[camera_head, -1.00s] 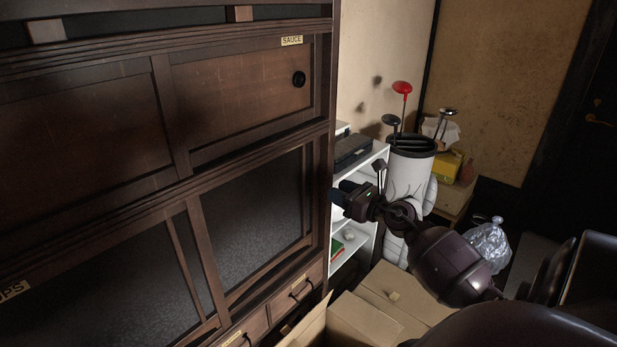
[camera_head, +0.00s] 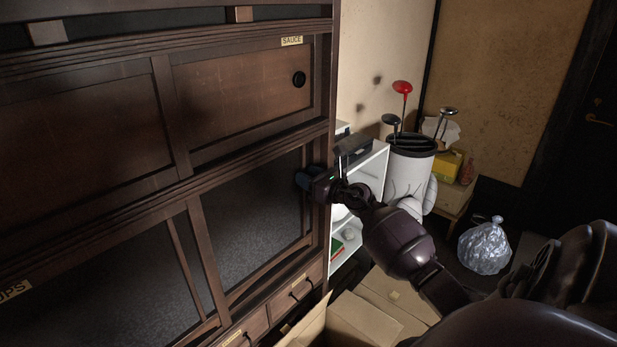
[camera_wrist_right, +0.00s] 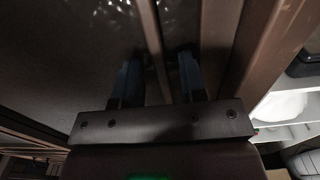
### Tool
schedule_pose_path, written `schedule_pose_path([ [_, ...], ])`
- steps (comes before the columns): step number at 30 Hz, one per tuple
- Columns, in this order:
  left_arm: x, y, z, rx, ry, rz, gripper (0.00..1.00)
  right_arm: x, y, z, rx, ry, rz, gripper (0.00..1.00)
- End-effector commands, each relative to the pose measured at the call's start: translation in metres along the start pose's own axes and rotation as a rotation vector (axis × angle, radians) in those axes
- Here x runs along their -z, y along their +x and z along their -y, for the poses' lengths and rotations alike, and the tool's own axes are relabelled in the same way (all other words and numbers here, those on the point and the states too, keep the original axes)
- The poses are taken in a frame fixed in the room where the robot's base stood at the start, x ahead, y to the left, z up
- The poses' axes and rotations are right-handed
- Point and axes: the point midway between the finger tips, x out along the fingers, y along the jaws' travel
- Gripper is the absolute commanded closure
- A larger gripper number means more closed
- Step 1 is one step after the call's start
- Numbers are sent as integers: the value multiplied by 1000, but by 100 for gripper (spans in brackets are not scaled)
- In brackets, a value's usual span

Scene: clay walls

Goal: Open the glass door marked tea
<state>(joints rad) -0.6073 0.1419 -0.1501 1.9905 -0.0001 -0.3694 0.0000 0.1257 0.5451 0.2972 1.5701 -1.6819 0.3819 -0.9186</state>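The cabinet's lower section has dark glass doors in brown wood frames. The right glass door (camera_head: 255,225) is closed, and a left glass door (camera_head: 100,290) carries a partly cut-off label ending in "UPS". I see no label reading tea; the right door's edge is partly hidden by my gripper. My right gripper (camera_head: 303,182) is at the right edge of the right glass door. In the right wrist view my right gripper (camera_wrist_right: 158,78) has its two blue fingers apart, with a thin wooden strip visible between them; I cannot tell whether they touch it. My left gripper is out of view.
A wooden door marked sauce (camera_head: 240,85) is above, with a round black pull. Drawers (camera_head: 297,290) sit below the glass. A white shelf (camera_head: 372,165), a golf bag (camera_head: 410,160) and an open cardboard box (camera_head: 365,315) crowd the right side.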

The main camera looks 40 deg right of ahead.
Motion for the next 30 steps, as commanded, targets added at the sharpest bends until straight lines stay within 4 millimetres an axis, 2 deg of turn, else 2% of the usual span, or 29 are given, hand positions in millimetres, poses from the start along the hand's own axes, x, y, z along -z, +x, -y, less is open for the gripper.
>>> schedule_pose_path([
  [8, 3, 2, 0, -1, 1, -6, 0, 0, 2, 0, 0, 0, 0, 62],
  [11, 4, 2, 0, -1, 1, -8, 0, 0, 1, 0, 0, 0, 0, 74],
  [16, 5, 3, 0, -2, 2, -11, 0, 0, 1, 0, 0, 0, 0, 100],
  [30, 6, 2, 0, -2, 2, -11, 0, 0, 1, -1, 0, 0, 0, 100],
])
